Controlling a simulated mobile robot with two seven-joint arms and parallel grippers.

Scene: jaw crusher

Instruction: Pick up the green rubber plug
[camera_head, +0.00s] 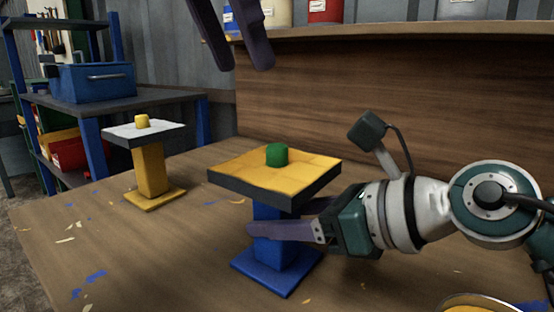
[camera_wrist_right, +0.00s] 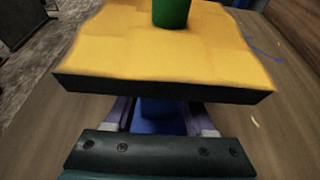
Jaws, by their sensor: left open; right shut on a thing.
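The green rubber plug (camera_head: 277,155) stands upright on the yellow-topped plate (camera_head: 234,172) of a stand with a blue post (camera_head: 268,217) and blue base. In the right wrist view the plug (camera_wrist_right: 171,12) is cut off by the top edge, above the yellow plate (camera_wrist_right: 160,50). My right gripper (camera_head: 262,226) is shut on the blue post, below the plate. In the right wrist view its fingers run under the plate, which hides their tips.
A second stand, with a white top (camera_head: 122,133), a yellow plug (camera_head: 142,121) and a yellow post (camera_head: 151,169), is at the left. A shelf (camera_head: 400,32) with containers runs along the back. A metal dish rim (camera_head: 480,299) is at the front right. The front left tabletop is mostly clear.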

